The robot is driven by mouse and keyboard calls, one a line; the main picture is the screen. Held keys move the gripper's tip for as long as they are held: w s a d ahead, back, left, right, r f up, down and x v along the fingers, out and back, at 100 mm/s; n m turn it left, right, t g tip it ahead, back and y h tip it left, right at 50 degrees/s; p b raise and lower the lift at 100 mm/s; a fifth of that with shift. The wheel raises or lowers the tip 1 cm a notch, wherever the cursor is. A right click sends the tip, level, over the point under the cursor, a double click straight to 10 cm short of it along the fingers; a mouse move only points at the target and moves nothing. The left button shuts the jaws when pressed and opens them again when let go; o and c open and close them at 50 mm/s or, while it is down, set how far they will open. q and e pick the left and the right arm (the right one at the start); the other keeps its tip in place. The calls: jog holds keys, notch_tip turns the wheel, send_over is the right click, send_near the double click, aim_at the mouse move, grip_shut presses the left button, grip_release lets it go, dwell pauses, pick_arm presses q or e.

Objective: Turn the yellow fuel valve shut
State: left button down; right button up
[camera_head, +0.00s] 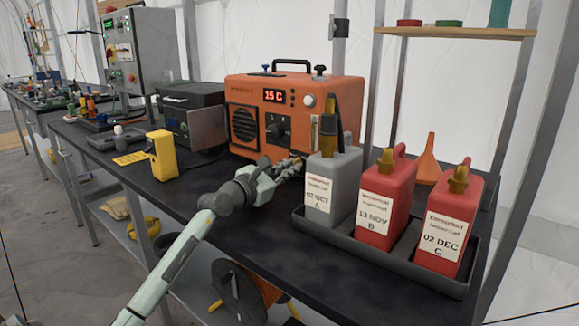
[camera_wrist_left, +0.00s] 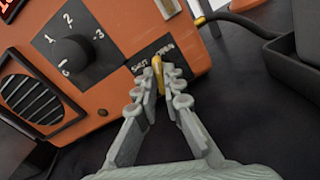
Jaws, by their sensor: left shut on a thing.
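The orange heater (camera_head: 280,108) stands on the black table with a display reading 15 C. In the left wrist view its yellow fuel valve (camera_wrist_left: 157,68) is a slim lever on the lower part of the heater's front panel, between the words SHUT on the left and OPEN on the right. My left gripper (camera_head: 296,164) reaches the heater's lower right front. In the left wrist view its fingers (camera_wrist_left: 160,92) are closed around the valve lever from both sides. In the head view the valve is hidden behind the fingers and the grey can. My right gripper is not in view.
A grey can (camera_head: 340,175) and two red cans (camera_head: 385,205) stand in a black tray (camera_head: 375,258) just right of my left gripper. A yellow meter (camera_head: 162,155) stands to its left. An orange funnel (camera_head: 428,160) is behind the cans. The table's front left is clear.

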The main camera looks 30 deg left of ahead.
pick_arm(q)
jog(key=n, duration=1.2)
jog(key=shift+f+n, duration=0.1)
jog(key=shift+n, duration=0.3)
dwell(0.3)
jog(key=c, duration=1.6)
grip_release()
jog(key=shift+c, duration=0.2)
jog(key=s, duration=0.8)
jog(key=s+a, duration=0.1)
jog(key=s, duration=0.3)
